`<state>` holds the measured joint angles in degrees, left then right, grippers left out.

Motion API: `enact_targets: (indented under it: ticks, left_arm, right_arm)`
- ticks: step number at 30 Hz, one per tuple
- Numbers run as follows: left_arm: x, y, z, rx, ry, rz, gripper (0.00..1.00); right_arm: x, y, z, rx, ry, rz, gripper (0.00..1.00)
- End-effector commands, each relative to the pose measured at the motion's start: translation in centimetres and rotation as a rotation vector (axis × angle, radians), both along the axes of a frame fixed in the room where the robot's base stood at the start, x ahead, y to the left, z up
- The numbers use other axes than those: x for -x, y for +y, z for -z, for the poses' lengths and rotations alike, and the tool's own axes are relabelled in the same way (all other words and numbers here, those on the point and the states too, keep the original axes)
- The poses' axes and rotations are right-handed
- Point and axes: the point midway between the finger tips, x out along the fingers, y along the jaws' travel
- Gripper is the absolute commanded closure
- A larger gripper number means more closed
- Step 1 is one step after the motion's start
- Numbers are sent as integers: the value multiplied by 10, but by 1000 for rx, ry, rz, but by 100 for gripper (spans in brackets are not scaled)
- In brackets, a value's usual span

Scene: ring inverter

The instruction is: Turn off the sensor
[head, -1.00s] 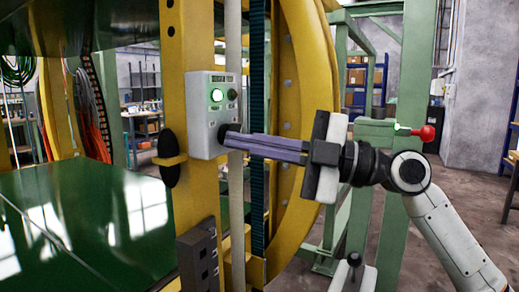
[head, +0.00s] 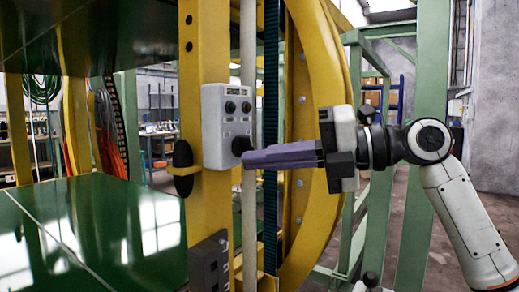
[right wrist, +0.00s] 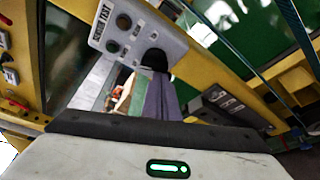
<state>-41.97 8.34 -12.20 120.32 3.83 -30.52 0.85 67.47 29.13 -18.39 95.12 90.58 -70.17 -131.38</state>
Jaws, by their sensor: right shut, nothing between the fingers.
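The light grey sensor control box (head: 216,140) is mounted on a yellow upright. Two round dark buttons sit near its top, the left one (head: 230,106) with no glow. A black round knob (head: 240,145) is at its lower right. In the right wrist view, the box (right wrist: 140,35) has a label that seems to read "sensor test", and its knob (right wrist: 154,60) shows at the fingertips. My right gripper (head: 247,159) is shut with nothing between its purple-grey fingers. Its tips are at the knob; I cannot tell if they touch it. My left gripper is not in view.
A large yellow ring (head: 325,120) stands just behind my right gripper. A black oval part (head: 182,168) sticks out left of the box. A green glossy platform (head: 110,225) lies to the left. A green post (head: 420,200) stands behind my right arm.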

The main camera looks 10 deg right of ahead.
Motion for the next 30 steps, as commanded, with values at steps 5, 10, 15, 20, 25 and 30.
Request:
enact_targets:
  ticks: [5, 10, 15, 20, 25, 30]
  left_arm:
    - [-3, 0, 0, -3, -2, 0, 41]
    - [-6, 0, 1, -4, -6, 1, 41]
    - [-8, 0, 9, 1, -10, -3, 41]
    - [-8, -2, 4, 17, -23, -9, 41]
    - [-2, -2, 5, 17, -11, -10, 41]
    - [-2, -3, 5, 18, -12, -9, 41]
  right_arm:
    - [-1, -2, 0, 10, -13, 3, 100]
    - [0, 0, 1, 8, -12, 2, 100]
    - [8, 11, 12, 10, -13, -2, 100]
    - [22, 12, 16, 9, -13, 6, 100]
    - [39, -24, 10, 10, -12, 4, 100]
    - [52, -50, 6, 10, -12, 2, 100]
